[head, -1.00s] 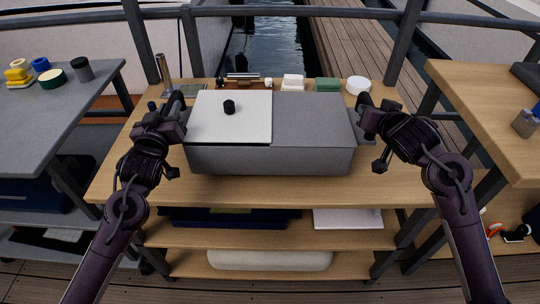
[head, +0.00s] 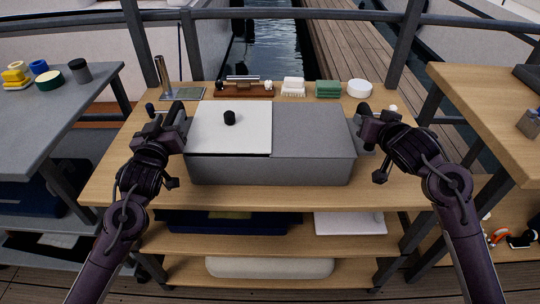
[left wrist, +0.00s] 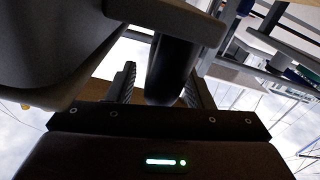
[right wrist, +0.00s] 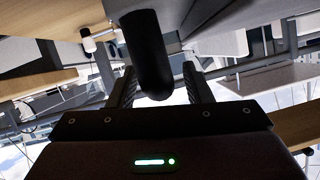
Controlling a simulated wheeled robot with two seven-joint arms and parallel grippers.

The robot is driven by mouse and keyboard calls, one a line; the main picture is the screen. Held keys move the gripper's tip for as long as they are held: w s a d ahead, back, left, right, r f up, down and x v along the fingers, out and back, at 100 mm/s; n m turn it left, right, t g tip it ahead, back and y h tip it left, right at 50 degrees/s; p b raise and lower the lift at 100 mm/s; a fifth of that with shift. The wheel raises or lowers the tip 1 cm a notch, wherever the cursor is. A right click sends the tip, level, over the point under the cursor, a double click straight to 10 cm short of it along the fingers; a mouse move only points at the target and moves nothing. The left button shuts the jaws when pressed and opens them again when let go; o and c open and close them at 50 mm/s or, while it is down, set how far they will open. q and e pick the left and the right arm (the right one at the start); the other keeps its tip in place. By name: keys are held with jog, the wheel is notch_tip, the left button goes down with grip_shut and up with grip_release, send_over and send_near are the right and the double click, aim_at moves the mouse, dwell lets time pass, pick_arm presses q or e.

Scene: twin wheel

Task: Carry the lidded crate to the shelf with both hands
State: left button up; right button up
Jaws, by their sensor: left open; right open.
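The grey lidded crate (head: 270,169) sits level on the wooden top of the shelf unit (head: 120,180). Its light lid panel (head: 250,137) with a black knob (head: 229,117) covers the left half of the top; the right half is plain grey. My left gripper (head: 178,118) is open at the crate's left end, and a dark handle bar (left wrist: 172,68) stands between its fingers in the left wrist view. My right gripper (head: 366,122) is open at the right end, with the other dark handle (right wrist: 148,55) between its fingers. Finger contact with the handles cannot be told.
Behind the crate stand a metal cylinder (head: 162,75), a wooden brush (head: 245,88), a green block stack (head: 328,89) and a white round tub (head: 359,88). A grey table (head: 60,110) is at left, a wooden table (head: 490,120) at right. Lower shelves hold a dark blue tray (head: 225,222).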

pick_arm(q)
jog(key=shift+s, duration=0.1)
jog(key=s, duration=1.1)
jog(key=shift+s, duration=0.4)
pick_arm(e)
jog(key=v, duration=1.2)
